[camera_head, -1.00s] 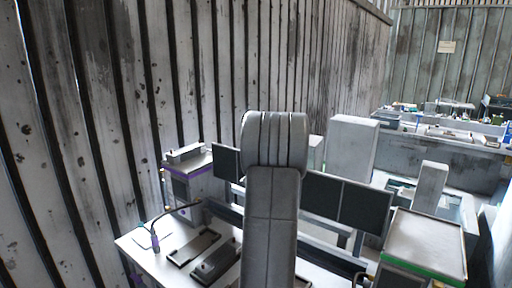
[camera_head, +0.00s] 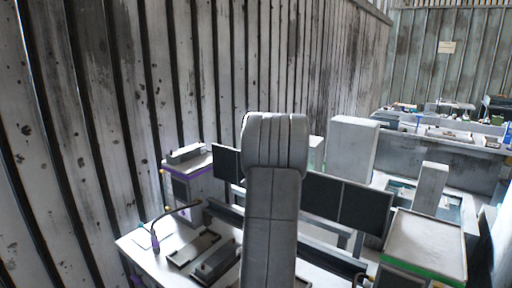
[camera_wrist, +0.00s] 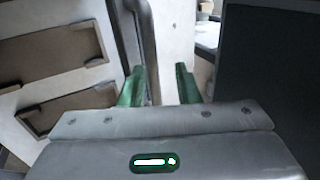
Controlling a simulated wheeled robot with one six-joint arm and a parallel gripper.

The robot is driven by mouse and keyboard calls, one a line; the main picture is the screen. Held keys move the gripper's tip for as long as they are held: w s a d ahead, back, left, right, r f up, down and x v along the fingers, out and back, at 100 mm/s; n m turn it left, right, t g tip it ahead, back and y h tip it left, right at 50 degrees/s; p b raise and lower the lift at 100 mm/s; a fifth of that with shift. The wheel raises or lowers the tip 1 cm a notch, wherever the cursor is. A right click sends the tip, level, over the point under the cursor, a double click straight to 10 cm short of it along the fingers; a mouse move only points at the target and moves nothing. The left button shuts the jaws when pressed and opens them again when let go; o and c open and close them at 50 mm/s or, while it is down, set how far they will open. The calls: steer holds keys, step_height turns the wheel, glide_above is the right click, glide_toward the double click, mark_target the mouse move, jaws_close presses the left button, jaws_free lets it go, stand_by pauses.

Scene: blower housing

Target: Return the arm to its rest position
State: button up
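My gripper (camera_wrist: 158,88) shows in the wrist view, with two green fingers standing apart and nothing between them. Below the fingers is the grey body of the gripper with a green-rimmed light. In the head view my grey arm rises through the middle of the picture and hides part of the desk; the gripper itself cannot be seen there.
A white desk (camera_head: 150,262) with dark trays (camera_head: 196,247) and a thin dark lamp (camera_head: 157,238) lies beneath. Dark monitors (camera_head: 362,210) stand behind the arm. A green-edged cabinet (camera_head: 425,245) is at right. A plank wall (camera_head: 90,120) rises at left.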

steer(key=v, duration=1.2)
steer(key=x, duration=1.4)
steer(key=shift+p, duration=0.4)
steer(key=shift+f, duration=0.2)
steer(key=shift+s+a+t+h, duration=0.4)
steer(key=shift+s+t, duration=0.1)
steer(key=shift+t, duration=0.1)
steer(key=shift+s, duration=0.1)
steer(key=shift+f, duration=0.1)
